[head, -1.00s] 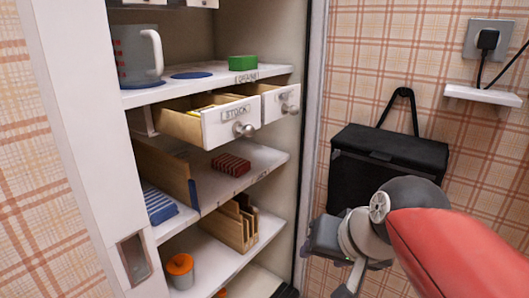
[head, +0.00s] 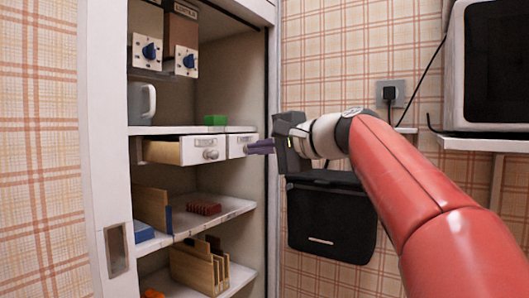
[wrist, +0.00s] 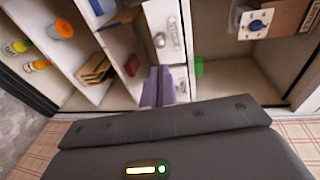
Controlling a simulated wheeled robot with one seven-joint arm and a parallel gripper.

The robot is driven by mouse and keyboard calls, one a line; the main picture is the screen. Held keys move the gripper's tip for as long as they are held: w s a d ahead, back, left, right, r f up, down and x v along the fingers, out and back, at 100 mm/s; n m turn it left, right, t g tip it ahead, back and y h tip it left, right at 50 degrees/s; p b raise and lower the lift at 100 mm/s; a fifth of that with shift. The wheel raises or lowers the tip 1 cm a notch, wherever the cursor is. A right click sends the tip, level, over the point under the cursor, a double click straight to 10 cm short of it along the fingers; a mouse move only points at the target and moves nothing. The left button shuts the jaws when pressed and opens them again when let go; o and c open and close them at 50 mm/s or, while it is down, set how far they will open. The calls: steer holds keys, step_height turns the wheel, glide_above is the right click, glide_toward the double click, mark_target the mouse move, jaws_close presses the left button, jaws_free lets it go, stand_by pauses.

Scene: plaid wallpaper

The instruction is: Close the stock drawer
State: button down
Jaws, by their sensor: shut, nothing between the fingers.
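The stock drawer (head: 190,151) juts out below the upper shelf of the white cabinet, with a pale front, a round knob and a wooden side. Its front also shows in the wrist view (wrist: 166,30). A second drawer (head: 238,142) is just right of it, partly hidden behind my fingers; its front is beside my fingers in the wrist view (wrist: 180,82). My gripper (head: 248,148) is shut and empty, its purple-grey fingers pointing left in front of the second drawer, right of the stock drawer's knob. I cannot tell whether the fingers touch the second drawer.
A green block (head: 215,120) and a grey mug (head: 142,103) stand on the shelf above. A red rack (head: 203,208) and a wooden rack (head: 197,265) are on lower shelves. A black bag (head: 330,220) hangs on the wall, and a microwave (head: 495,65) stands at right.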

mark_target(218, 153)
steer(key=x, duration=1)
steer(key=shift+w+a+p, duration=0.1)
steer(key=shift+p, duration=0.2)
steer(key=r+p+x, duration=0.1)
steer(key=p+x, duration=0.2)
steer(key=x, duration=0.2)
steer(key=a+p+x, duration=0.1)
steer(key=p+x, duration=0.3)
steer(key=x, duration=0.1)
steer(key=s+r+p+x, duration=0.1)
steer(key=p+x, duration=0.3)
steer(key=x, duration=0.1)
steer(key=shift+w+a+r, duration=0.1)
steer(key=shift+a+r, duration=0.2)
steer(key=shift+r, duration=0.05)
steer(key=shift+w+a+p, duration=0.25)
steer(key=shift+a+p, duration=0.05)
steer(key=shift+p, duration=0.2)
steer(key=shift+f, duration=0.1)
